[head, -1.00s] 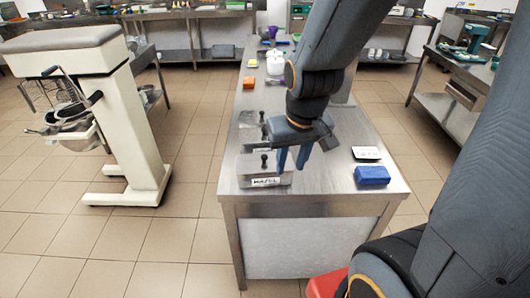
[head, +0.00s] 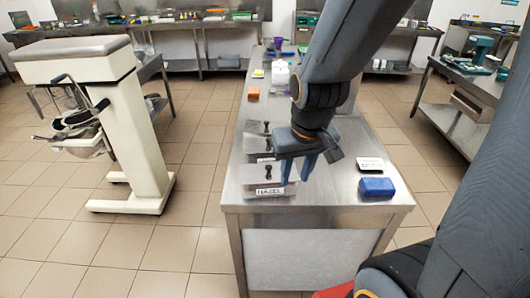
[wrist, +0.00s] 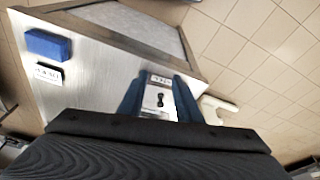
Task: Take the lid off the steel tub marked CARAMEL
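Steel tubs with black-knobbed lids stand in a row along the left side of the steel table. The nearest tub (head: 253,183) has a white label (head: 270,191) that is too blurred to read surely; it looks like HAZEL. A second tub (head: 257,145) stands behind it, its label partly hidden by my gripper. I cannot make out CARAMEL on any label. My gripper (head: 294,179) points down, open and empty, at the right end of the nearest tub. In the wrist view a lid's knob (wrist: 160,99) shows between the fingers, apart from them.
A blue block (head: 377,187) and a small lettered card (head: 370,164) lie on the table's right side. An orange block (head: 253,93) and a white container (head: 280,73) stand farther back. A beige machine (head: 140,130) stands left, across an open tiled aisle.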

